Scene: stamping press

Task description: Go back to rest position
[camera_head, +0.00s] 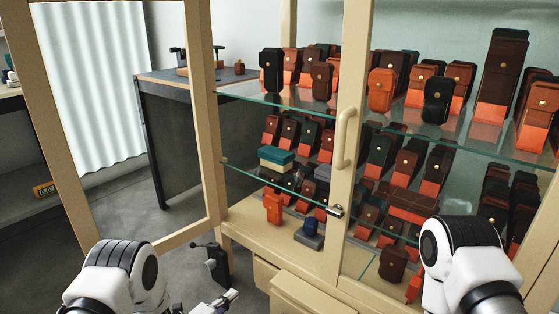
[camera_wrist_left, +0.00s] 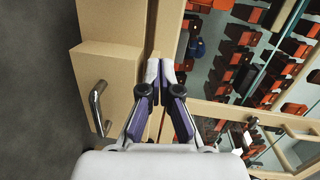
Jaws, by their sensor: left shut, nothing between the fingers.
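My left gripper (camera_head: 232,295) shows at the bottom of the head view, low in front of the wooden cabinet (camera_head: 240,215). In the left wrist view, its two purple-and-white fingers (camera_wrist_left: 166,68) are together and empty. They point toward the cabinet's wooden edge, and I cannot tell whether they touch it. My left arm (camera_head: 120,275) comes in at the bottom left. My right arm (camera_head: 465,260) is at the bottom right, in front of the shelves; its gripper is out of the frame.
Glass shelves (camera_head: 290,103) hold many leather cases. A wooden upright with a curved handle (camera_head: 345,138) stands before them. A wooden frame (camera_head: 68,140) stands at the left. A drawer handle (camera_wrist_left: 97,108) juts out near my left gripper. A dark table (camera_head: 185,83) stands behind; grey floor lies left.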

